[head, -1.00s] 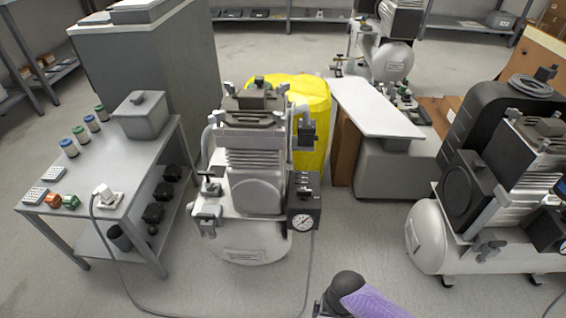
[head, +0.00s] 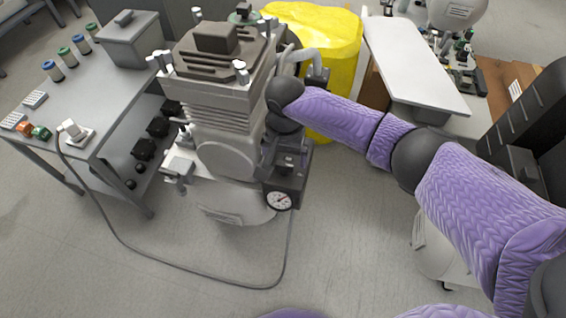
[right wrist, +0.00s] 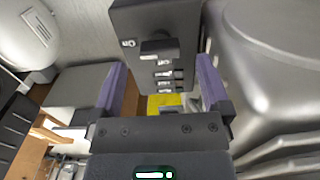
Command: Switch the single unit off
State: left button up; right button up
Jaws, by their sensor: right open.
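The single unit (head: 215,110) is a grey and white compressor standing on the floor beside the table. Its black control box (head: 290,185), with a round dial gauge (head: 279,200), is on its right front side. My right gripper (head: 287,153) points down at the top of this box. In the right wrist view, the black box (right wrist: 150,20) with a dark raised knob (right wrist: 160,47) and small light fittings lies ahead, between the open fingers (right wrist: 160,85). Nothing is clearly gripped. Contact with the knob cannot be told. My left gripper is out of view.
A side table (head: 105,80) with coloured caps and a plugged cable (head: 180,262) stands left. A yellow bin (head: 335,40) is close behind the unit. A white-topped bench (head: 415,65) stands at back right. Another compressor (head: 432,245) is partly behind my right arm.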

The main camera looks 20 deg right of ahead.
aim_at(285, 167)
notch_tip(285, 167, down, 2)
jog(key=shift+f+b, duration=0.15)
jog(key=shift+b, duration=0.2)
jog(key=shift+f, duration=0.2)
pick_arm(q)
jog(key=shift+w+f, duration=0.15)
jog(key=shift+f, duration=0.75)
pick_arm(e)
jog(key=shift+r, duration=0.15)
